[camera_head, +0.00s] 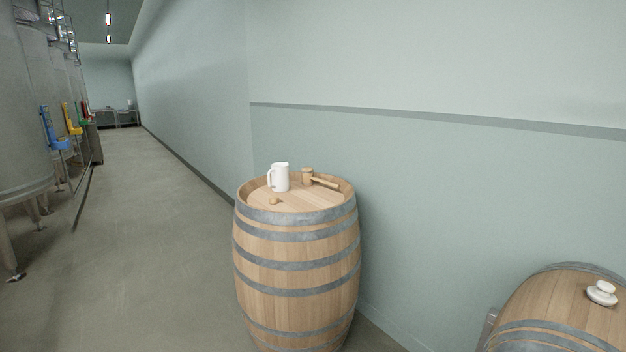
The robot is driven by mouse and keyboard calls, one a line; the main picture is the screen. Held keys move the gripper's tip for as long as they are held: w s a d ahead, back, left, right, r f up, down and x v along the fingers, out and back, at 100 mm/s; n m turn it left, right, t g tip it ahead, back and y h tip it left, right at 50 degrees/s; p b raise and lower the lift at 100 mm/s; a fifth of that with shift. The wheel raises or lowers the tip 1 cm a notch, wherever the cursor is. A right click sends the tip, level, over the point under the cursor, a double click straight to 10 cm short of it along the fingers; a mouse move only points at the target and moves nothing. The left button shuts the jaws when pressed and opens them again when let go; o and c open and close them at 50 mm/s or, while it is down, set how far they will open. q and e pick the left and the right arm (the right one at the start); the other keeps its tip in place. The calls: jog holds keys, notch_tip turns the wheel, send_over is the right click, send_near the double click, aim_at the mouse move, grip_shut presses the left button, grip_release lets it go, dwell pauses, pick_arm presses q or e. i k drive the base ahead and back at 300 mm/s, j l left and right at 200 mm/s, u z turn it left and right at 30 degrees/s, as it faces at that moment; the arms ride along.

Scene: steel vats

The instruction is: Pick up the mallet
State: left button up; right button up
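A wooden mallet (309,177) rests on the top of an upright wooden barrel (297,267). Its head is at the left and its handle points right, toward the barrel's rim. A white jug (279,177) stands just left of the mallet on the same top. A small wooden bung (274,201) lies in front of the jug. Neither of my grippers shows in this view.
A barrel on its side (560,312) with a white stopper (601,293) is at the lower right. A pale wall (430,140) stands behind the barrels. Steel vats (22,110) line the left. The floor (150,230) between is clear, with a far table (115,111) at its end.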

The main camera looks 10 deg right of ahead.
aim_at(308, 178)
jog(key=i+u, duration=0.25)
jog(key=i, duration=0.75)
jog(key=i+l+z, duration=0.25)
jog(key=i, duration=0.3)
jog(key=i+l+z, duration=0.1)
jog(key=i+z, duration=0.15)
jog(key=i, duration=0.35)
